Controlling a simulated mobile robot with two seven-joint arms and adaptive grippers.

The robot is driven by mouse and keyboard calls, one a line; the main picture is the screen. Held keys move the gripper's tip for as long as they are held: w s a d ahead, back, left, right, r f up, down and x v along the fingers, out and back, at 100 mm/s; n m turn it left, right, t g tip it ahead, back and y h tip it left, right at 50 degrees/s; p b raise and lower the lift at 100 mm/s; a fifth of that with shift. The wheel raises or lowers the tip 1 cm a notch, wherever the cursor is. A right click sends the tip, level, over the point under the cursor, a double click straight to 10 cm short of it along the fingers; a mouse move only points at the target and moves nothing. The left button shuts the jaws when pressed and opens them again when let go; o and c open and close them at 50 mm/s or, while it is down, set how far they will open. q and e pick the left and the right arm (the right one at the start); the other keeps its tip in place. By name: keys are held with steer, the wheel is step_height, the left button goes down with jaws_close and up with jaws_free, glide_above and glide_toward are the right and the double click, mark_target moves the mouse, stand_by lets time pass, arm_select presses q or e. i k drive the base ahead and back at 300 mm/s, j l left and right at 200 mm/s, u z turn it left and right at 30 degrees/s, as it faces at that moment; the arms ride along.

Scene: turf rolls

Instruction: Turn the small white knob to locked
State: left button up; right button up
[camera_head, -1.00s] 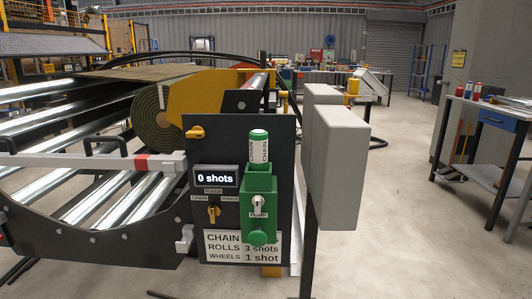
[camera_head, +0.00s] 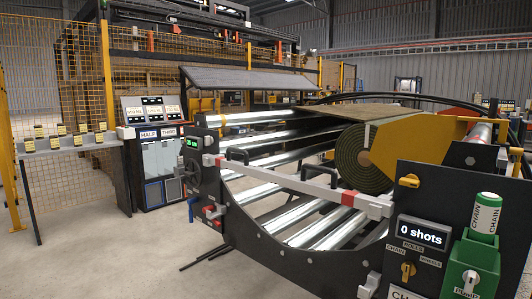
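A small white knob (camera_head: 470,281) sits low on the green pump unit (camera_head: 472,262) at the right, close to the bottom edge of the view. Its label is partly readable and no "locked" mark can be made out. The control panel (camera_head: 437,208) around it also carries yellow knobs and a display reading "0 shots" (camera_head: 422,232). A second dark panel (camera_head: 195,165) at the machine's far left end has a small green display (camera_head: 190,142) and a handwheel; a small pale fitting (camera_head: 208,140) there is too small to identify. Neither gripper shows.
The roller machine (camera_head: 290,215) with a turf roll (camera_head: 368,158) fills the middle and right. A white bar (camera_head: 290,181) with red bands crosses its front. A yellow mesh fence (camera_head: 60,150) and a display stand (camera_head: 155,150) are at the left. The floor at the front left is clear.

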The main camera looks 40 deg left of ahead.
mark_target(208, 140)
steer(key=u, duration=1.7)
steer(key=i+j+z, duration=0.1)
steer(key=z, duration=0.7)
steer(key=j+z, duration=0.35)
steer(key=j, duration=0.2)
steer(key=j+z, duration=0.3)
steer(key=j, duration=0.3)
steer(key=j+z, duration=0.15)
steer(key=j, duration=1)
steer(key=k, duration=0.05)
